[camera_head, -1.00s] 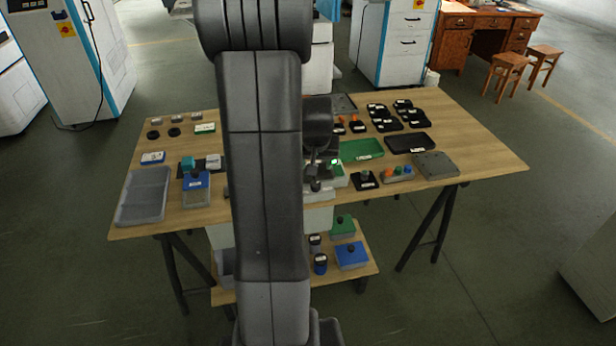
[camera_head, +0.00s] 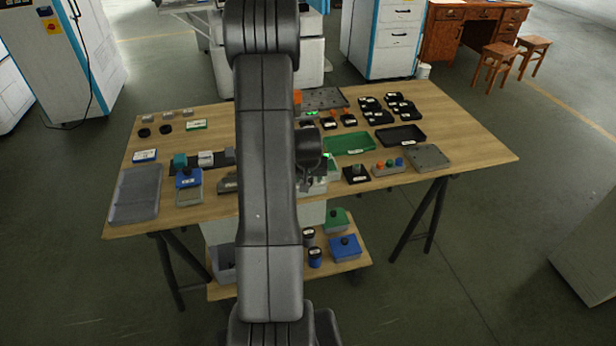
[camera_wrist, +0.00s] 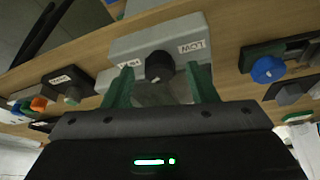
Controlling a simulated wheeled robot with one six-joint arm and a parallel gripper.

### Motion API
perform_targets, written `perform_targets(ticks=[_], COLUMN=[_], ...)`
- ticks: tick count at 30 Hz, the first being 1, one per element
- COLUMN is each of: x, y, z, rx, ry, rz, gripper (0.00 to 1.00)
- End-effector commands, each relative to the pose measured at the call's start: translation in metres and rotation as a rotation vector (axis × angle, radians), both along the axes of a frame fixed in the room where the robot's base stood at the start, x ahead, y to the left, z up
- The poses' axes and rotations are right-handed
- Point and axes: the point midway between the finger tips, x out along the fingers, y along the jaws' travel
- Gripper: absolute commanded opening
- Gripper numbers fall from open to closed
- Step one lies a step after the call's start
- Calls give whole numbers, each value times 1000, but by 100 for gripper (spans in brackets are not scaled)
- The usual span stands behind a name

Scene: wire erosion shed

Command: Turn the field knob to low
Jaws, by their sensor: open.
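The field knob (camera_wrist: 159,67) is a dark round knob on a light grey box (camera_wrist: 203,30) in the wrist view. The box has two white labels, both upside down in the picture. The right label (camera_wrist: 192,47) appears to read LOW, and the left label (camera_wrist: 130,64) is partly hidden by a finger and hard to read. My gripper (camera_wrist: 160,73) is open, with its two green fingers on either side of the knob and gaps between. I cannot tell how close they are in height. In the head view my arm hides most of the box (camera_head: 320,188) and the gripper.
In the wrist view a blue knob (camera_wrist: 268,69) on a dark base stands right of the box. In the head view a green tray (camera_head: 349,143) and a black tray (camera_head: 400,136) lie right of my arm.

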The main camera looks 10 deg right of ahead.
Motion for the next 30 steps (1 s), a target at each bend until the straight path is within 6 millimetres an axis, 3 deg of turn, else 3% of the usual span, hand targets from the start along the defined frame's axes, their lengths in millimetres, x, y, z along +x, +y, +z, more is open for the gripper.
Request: perform_targets(ticks=[10, 17, 30], x=[1, 1, 1], y=[0, 0, -1], z=[-2, -2, -3], rx=[0, 0, -1], ry=[-1, -1, -1], rz=[0, 0, 45], gripper=[52, 8, 8])
